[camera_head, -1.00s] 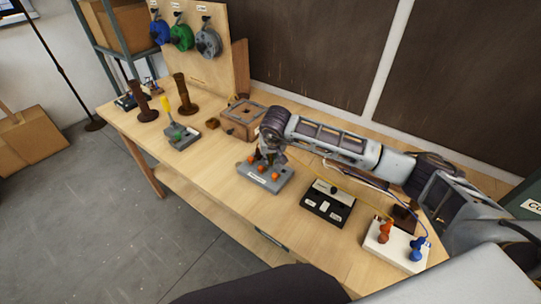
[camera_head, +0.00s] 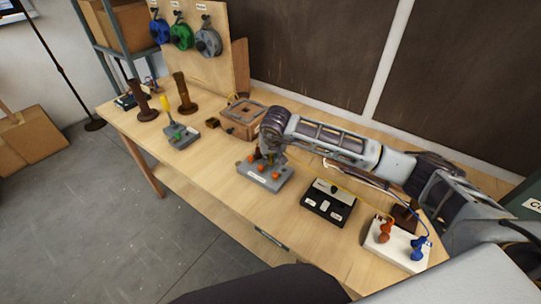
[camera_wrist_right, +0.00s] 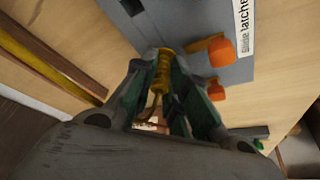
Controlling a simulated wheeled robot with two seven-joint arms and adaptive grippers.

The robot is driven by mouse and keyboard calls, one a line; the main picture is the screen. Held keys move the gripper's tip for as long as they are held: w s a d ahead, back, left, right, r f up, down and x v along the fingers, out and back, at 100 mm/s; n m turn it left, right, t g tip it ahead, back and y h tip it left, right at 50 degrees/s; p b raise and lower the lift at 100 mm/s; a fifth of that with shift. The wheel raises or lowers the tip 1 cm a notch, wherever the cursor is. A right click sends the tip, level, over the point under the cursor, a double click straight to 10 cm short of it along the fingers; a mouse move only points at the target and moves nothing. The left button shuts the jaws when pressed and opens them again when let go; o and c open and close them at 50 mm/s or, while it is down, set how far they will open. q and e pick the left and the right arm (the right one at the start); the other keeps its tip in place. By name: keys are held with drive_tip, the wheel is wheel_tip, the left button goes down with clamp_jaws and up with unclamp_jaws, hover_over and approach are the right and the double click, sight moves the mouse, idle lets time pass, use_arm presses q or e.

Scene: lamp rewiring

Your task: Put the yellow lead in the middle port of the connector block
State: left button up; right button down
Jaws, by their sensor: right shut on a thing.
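My right gripper (camera_head: 269,157) is over the far side of the grey connector block (camera_head: 257,177), which has several orange levers and a white label. In the right wrist view my right gripper (camera_wrist_right: 160,92) is shut on the ribbed yellow lead (camera_wrist_right: 161,72). The lead's front end is at the grey block (camera_wrist_right: 165,18), beside the orange levers (camera_wrist_right: 221,53). The port and the lead's tip are hidden, so I cannot tell whether it is inserted. My left gripper is not in view.
A black box with white labels (camera_head: 328,203) stands right of the block. A white board (camera_head: 397,246) with orange and blue plugs is at the near right.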

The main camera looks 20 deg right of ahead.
drive_tip(key=shift+f, duration=0.3)
idle(0.5)
drive_tip(key=c, duration=1.3)
unclamp_jaws()
drive_tip(key=shift+c, duration=0.2)
drive_tip(key=shift+r, duration=0.15)
drive_tip(key=shift+r, duration=4.9)
